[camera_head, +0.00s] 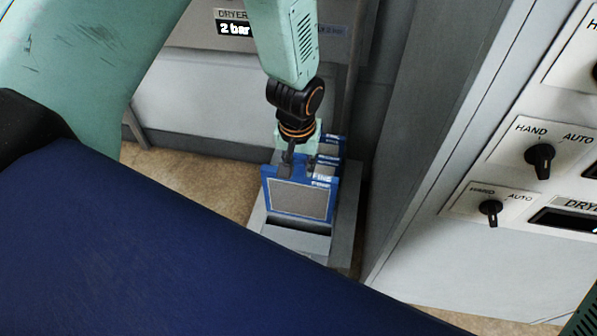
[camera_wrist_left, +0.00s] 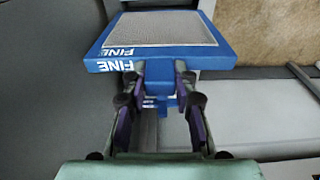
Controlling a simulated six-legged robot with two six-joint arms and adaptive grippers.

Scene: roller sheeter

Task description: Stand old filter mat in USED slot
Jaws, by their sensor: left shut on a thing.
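A blue-framed filter mat (camera_head: 298,198) with a grey mesh face and FINE lettering stands upright in a grey slotted holder (camera_head: 290,240) on the floor, or just above it; I cannot tell whether it is fully seated. My left gripper (camera_head: 303,165) comes down from above at its top edge. In the left wrist view, the left gripper's fingers (camera_wrist_left: 160,112) are shut on the blue tab (camera_wrist_left: 158,78) of the mat (camera_wrist_left: 160,30). More blue frames (camera_head: 330,148) stand behind in the same holder. A USED label is not readable. My right gripper is out of view.
A grey cabinet with a DRYER 2 bar display (camera_head: 234,28) stands behind the holder. A panel with HAND/AUTO knobs (camera_head: 540,156) stands close on the right. Tan floor (camera_head: 205,180) lies open left of the holder.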

